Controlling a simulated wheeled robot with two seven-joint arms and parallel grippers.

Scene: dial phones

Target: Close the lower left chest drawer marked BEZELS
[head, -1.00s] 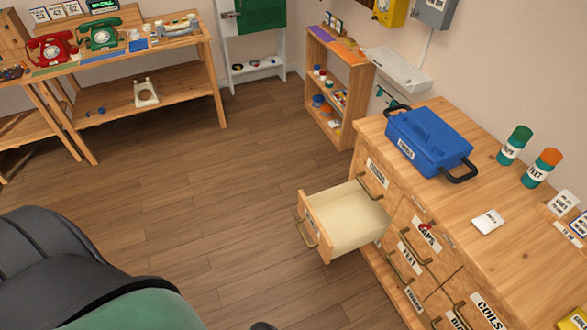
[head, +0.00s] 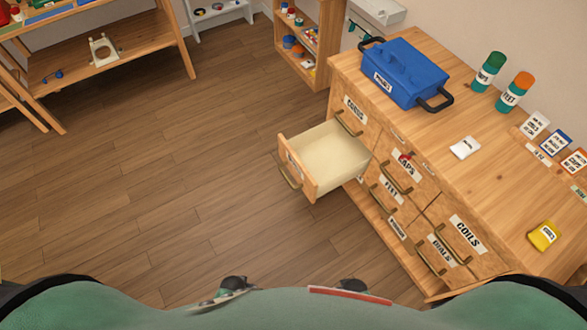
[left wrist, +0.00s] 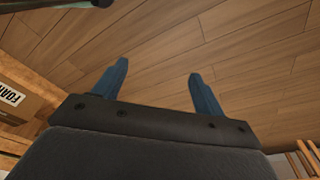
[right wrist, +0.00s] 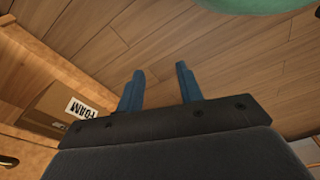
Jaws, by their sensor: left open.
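The wooden chest (head: 432,245) stands at the right in the head view. Its lower left drawer (head: 330,160) is pulled out, below a shut drawer with a label that seems to read CORDS (head: 355,107). The open drawer looks empty inside, and its front carries a handle (head: 289,178); its label is not readable here. My left gripper (left wrist: 155,82) is open and empty over the wooden floor in the left wrist view. My right gripper (right wrist: 160,82) is open and empty in the right wrist view. Neither gripper shows in the head view, and neither touches the drawer.
A blue toolbox (head: 405,72), two jars (head: 488,72) and small cards stand on the chest top. A box marked FOAM (right wrist: 75,108) is left of my right gripper. A shelf (head: 300,50) and a workbench (head: 110,70) stand behind. The floor (head: 170,200) before the drawer is clear.

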